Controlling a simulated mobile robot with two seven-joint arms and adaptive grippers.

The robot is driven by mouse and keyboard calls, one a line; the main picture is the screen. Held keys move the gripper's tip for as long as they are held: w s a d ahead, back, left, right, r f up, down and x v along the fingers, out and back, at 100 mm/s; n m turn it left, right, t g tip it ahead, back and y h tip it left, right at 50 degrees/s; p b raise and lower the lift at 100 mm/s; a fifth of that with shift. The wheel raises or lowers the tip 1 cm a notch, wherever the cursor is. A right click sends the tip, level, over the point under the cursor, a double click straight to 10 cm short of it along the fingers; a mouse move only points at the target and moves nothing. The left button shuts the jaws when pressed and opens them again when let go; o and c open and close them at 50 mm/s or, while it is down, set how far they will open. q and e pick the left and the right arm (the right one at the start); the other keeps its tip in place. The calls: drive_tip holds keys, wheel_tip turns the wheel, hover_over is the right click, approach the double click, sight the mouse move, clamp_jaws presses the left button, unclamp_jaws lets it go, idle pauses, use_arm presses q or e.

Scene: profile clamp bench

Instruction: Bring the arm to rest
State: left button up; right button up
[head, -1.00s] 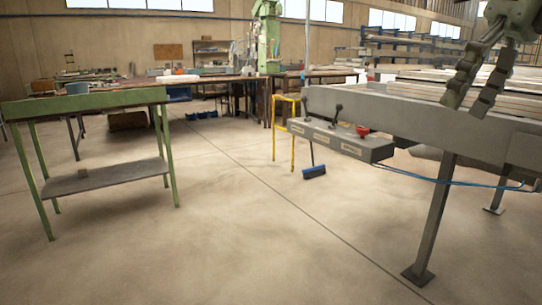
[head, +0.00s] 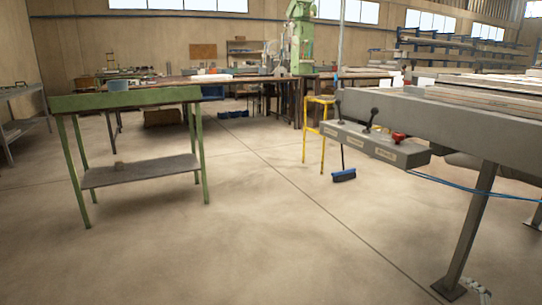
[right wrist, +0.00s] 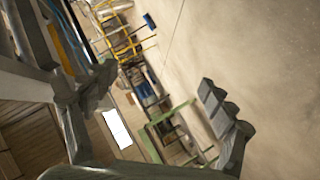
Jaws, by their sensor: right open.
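My right gripper shows in the right wrist view (right wrist: 155,88), its two dark fingers spread wide with nothing between them. In the head view only a small grey part of what looks like this gripper (head: 478,291) shows at the bottom right edge, low beside the bench leg's foot. The grey clamp bench (head: 455,128) stands at the right. Its control box (head: 372,144) carries black levers and a red knob (head: 398,137). My left gripper is in neither view.
A green table (head: 125,100) with a lower shelf stands at the left. A yellow stool (head: 320,130) and a blue broom head (head: 344,175) are beside the control box. A blue cable hangs under the bench. The middle floor is clear.

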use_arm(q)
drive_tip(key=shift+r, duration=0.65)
use_arm(e)
drive_tip(key=s+a+f+m+g+y, duration=0.1)
drive_tip(key=s+a+f+m+g, duration=0.6)
drive_tip(key=s+a+f, duration=1.1)
drive_tip(key=s+f+g, duration=0.2)
drive_tip(key=s+g, duration=0.1)
drive_tip(key=s, duration=0.1)
drive_tip(key=shift+a+y, duration=0.15)
drive_tip(key=shift+y, duration=0.25)
drive_tip(key=shift+w, duration=0.1)
